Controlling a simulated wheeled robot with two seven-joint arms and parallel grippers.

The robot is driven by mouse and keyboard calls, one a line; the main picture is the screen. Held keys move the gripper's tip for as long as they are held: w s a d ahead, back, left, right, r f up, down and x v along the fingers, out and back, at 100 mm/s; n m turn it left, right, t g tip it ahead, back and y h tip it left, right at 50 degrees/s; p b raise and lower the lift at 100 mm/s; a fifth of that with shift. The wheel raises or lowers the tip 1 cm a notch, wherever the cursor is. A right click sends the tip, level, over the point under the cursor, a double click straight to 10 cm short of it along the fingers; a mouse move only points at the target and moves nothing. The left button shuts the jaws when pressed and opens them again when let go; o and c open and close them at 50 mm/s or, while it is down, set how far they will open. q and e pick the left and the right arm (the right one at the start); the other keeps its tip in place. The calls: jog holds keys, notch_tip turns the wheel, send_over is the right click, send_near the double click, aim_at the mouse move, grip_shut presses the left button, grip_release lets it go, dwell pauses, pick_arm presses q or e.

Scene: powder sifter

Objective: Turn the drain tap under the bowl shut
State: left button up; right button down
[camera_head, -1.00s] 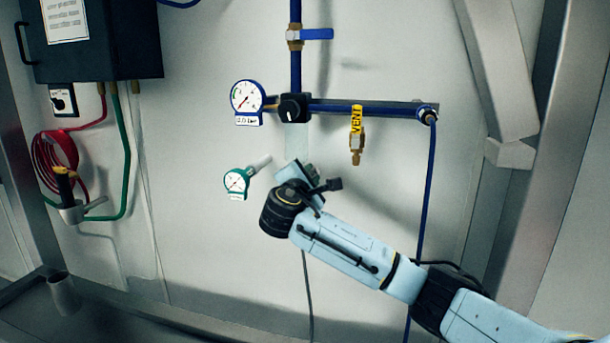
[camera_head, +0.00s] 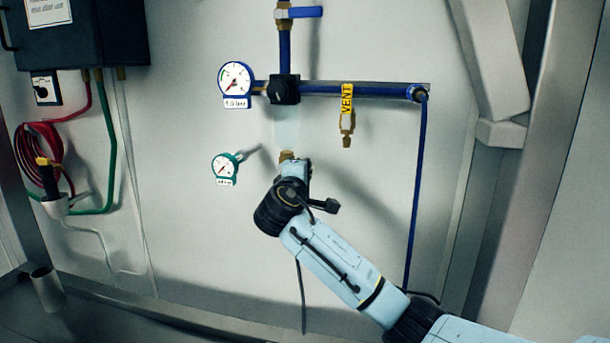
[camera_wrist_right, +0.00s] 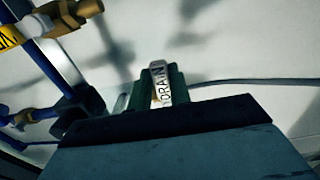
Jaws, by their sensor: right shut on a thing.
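The clear bowl (camera_head: 288,128) hangs under the regulator with its black knob (camera_head: 284,90). A brass piece of the drain tap (camera_head: 287,155) shows at the bowl's foot; my right gripper hides the rest. My right gripper (camera_head: 297,168) comes up from the lower right to just below the bowl. In the right wrist view its jaws (camera_wrist_right: 160,98) are shut on the drain tap's handle, and a pale tag marked DRAIN (camera_wrist_right: 159,84) shows between them. My left gripper is in no view.
A large gauge (camera_head: 236,81) sits left of the regulator. A smaller green-rimmed gauge (camera_head: 225,166) stands out from the wall left of the tap. The yellow-tagged vent tap (camera_head: 347,123) hangs to the right. A blue hose (camera_head: 416,190) runs down further right.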

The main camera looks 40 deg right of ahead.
jog(key=shift+f, duration=0.15)
jog(key=c, duration=1.3)
grip_release()
jog(key=v, duration=1.3)
jog(key=shift+s+a, duration=0.15)
